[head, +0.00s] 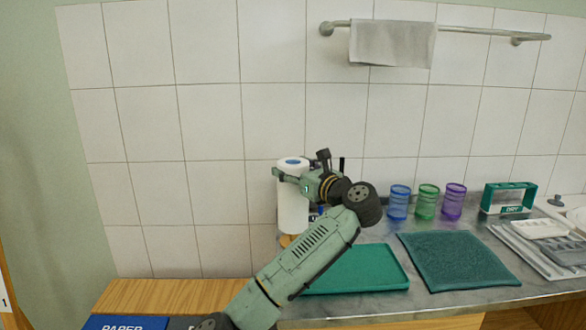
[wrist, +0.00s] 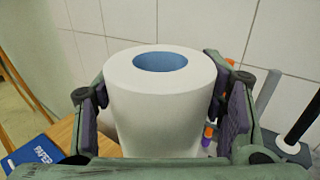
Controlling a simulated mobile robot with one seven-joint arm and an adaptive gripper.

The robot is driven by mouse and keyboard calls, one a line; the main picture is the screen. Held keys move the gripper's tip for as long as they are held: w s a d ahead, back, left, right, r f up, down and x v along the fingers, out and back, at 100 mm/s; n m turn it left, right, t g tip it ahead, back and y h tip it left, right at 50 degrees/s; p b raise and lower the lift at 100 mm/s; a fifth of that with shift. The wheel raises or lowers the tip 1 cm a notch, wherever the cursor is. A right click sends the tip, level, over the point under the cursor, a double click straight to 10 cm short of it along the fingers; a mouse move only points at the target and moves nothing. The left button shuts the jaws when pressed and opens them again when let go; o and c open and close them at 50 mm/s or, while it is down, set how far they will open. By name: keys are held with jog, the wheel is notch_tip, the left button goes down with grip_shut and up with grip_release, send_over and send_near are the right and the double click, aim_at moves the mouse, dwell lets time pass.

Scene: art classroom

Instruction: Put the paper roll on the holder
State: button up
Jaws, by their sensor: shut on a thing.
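The white paper roll (head: 292,212) stands upright at the left end of the counter in the head view, its lower end partly hidden. In the wrist view the roll (wrist: 155,108) shows its blue core opening from above. My gripper (head: 294,178) is shut on the roll near its top, with one pad on each side in the wrist view (wrist: 160,105). I cannot tell whether the roll touches the surface below. A dark upright rod (wrist: 304,118) with a pale round part at its foot is right of the gripper; it may be the holder. My arm partly hides that area in the head view.
A green tray (head: 355,270) and a dark green mat (head: 455,262) lie on the counter. Blue (head: 399,203), green (head: 427,203) and purple (head: 453,202) cups stand behind. A towel (head: 391,43) hangs on the wall rail. A blue "PAPER" item (head: 125,322) is low left.

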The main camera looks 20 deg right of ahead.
jog(key=shift+f+b, duration=0.85)
jog(key=shift+f, duration=1.2)
jog(key=o, duration=1.7)
jog(key=shift+o, duration=0.3)
jog(key=shift+o, duration=1.2)
jog(key=shift+r, duration=0.1)
notch_tip(320, 180, up, 8)
jog(key=p, duration=0.6)
jog(key=shift+p, duration=0.4)
